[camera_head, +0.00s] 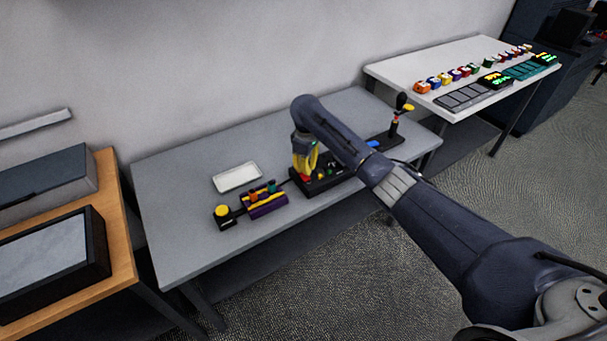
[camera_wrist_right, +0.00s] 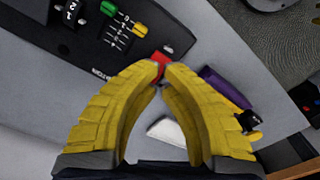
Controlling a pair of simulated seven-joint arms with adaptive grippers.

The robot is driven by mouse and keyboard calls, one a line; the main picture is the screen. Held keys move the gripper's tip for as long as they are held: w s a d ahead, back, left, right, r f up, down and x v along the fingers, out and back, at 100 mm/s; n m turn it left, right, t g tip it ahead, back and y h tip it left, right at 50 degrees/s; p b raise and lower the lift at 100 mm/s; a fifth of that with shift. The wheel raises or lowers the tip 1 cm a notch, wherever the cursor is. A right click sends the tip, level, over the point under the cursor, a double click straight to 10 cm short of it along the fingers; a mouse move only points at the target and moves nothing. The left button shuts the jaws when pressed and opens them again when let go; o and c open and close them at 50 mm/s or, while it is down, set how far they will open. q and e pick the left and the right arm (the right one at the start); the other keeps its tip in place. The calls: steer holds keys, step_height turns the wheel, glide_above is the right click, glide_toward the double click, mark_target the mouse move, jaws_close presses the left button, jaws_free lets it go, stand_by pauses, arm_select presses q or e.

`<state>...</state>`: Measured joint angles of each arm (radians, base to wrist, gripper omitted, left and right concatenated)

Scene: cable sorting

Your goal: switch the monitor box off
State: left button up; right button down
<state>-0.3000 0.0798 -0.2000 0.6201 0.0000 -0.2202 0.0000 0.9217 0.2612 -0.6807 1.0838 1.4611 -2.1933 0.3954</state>
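The monitor box is a black panel (camera_head: 318,186) near the front edge of the grey table, with coloured knobs on top. In the right wrist view the black panel (camera_wrist_right: 62,48) fills the upper left, with green and yellow sliders and part of a printed label. A red switch (camera_wrist_right: 160,58) sits at its near right end. My right gripper (camera_head: 305,174) points down over the box's left end. Its yellow fingers (camera_wrist_right: 161,68) are drawn together at the tips, right at the red switch. The tips partly cover the switch, so I cannot tell its position or whether they touch it. My left gripper is out of view.
A purple block with coloured pieces (camera_head: 264,201), a yellow-topped button box (camera_head: 222,216) and a white tray (camera_head: 237,177) lie left of the box. A joystick (camera_head: 395,121) stands to the right. The table's front left is bare.

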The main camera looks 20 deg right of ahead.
mark_target(306, 178)
steer(key=shift+r, duration=1.65)
